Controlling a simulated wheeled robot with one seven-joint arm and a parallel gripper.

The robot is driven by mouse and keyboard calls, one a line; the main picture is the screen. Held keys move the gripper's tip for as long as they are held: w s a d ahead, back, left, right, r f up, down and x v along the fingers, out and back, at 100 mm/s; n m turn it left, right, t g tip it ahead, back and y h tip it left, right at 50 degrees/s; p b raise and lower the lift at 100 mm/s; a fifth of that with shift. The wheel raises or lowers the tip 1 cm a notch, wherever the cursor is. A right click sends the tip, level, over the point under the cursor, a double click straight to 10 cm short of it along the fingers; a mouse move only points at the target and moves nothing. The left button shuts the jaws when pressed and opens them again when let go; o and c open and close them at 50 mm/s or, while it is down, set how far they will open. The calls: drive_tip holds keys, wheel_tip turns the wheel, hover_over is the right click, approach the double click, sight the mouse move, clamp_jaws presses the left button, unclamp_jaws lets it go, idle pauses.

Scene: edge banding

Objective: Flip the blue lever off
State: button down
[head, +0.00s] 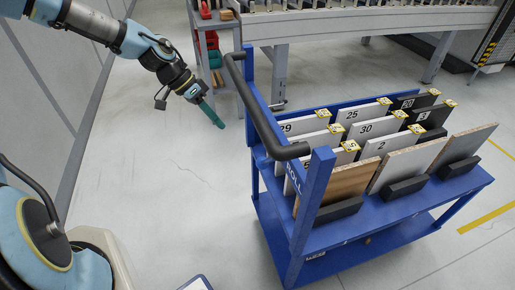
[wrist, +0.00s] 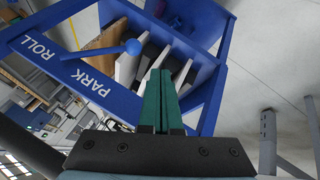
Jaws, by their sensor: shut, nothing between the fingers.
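The blue lever is a rod with a round blue knob (wrist: 131,46) in the wrist view. It sticks out from the blue end panel of the cart, between the white words ROLL and PARK. In the head view I cannot make out the lever. My gripper (head: 219,123) has long green fingers and hangs in the air to the left of the cart, pointing down and right. In the wrist view my gripper (wrist: 160,72) has its fingers together, empty, to the right of the knob and apart from it in the picture.
The blue cart (head: 410,215) carries several numbered boards (head: 366,128) in slots and has a black push handle (head: 262,110) on its near left end. A shelf with red and green bins (head: 214,55) stands behind my arm.

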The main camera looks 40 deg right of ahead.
drive_tip(key=shift+s+d+r, duration=0.1)
drive_tip(key=shift+d, duration=0.45)
drive_tip(key=shift+s, duration=0.1)
drive_tip(key=s+d+f+p, duration=0.4)
drive_tip(key=s+f, duration=0.4)
drive_tip(key=f, duration=0.1)
drive_tip(key=shift+f, duration=0.1)
